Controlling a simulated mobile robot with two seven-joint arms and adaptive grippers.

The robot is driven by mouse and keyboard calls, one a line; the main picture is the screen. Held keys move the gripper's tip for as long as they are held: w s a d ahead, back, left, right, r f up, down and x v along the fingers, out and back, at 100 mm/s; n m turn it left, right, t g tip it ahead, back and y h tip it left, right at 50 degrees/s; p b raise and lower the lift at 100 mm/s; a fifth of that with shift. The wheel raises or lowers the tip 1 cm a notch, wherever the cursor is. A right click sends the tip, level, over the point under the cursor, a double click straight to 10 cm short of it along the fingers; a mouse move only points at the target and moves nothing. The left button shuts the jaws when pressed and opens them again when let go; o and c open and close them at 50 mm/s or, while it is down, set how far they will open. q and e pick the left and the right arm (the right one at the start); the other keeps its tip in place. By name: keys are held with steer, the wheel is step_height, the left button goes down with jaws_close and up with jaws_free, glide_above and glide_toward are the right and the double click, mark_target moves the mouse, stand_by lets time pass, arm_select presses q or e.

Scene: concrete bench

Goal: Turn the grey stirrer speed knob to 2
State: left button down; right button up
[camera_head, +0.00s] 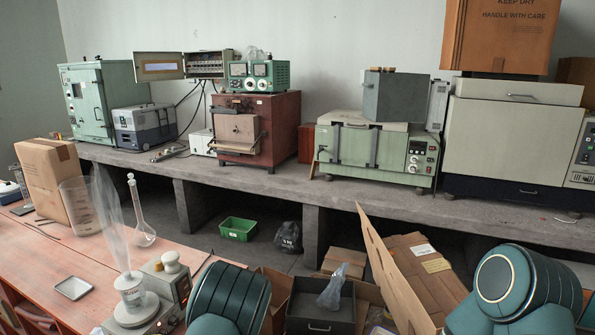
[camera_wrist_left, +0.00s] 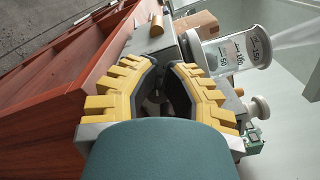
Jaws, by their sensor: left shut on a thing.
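The stirrer (camera_head: 178,284) stands at the front of the red-brown bench in the head view, partly behind my left arm. My left gripper (camera_wrist_left: 165,72) has yellow fingers with dark pads and is closed at the stirrer's edge. A small greyish part shows between the pads, fitting the grey speed knob, but the fingers hide most of it. I cannot read its pointer or scale. My right gripper is out of view.
Open cartons (camera_head: 415,275) and a grey drawer box (camera_head: 320,308) lie right of the stirrer. The concrete bench behind holds several instruments.

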arm_select(q)
steer(key=shift+s+r+p, duration=0.1)
steer(key=shift+s+p, duration=0.15)
steer(key=shift+p, duration=0.15)
steer(key=p+v, duration=0.1)
steer(key=v, duration=0.5)
steer(key=shift+a, duration=0.1)
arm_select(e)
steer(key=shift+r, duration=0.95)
arm_select(q)
steer(key=shift+p+x, duration=0.55)
steer(key=shift+x, duration=2.4)
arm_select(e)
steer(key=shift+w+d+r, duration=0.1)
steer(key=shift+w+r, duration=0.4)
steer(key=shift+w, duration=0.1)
arm_select(q)
steer(key=shift+w, duration=0.2)
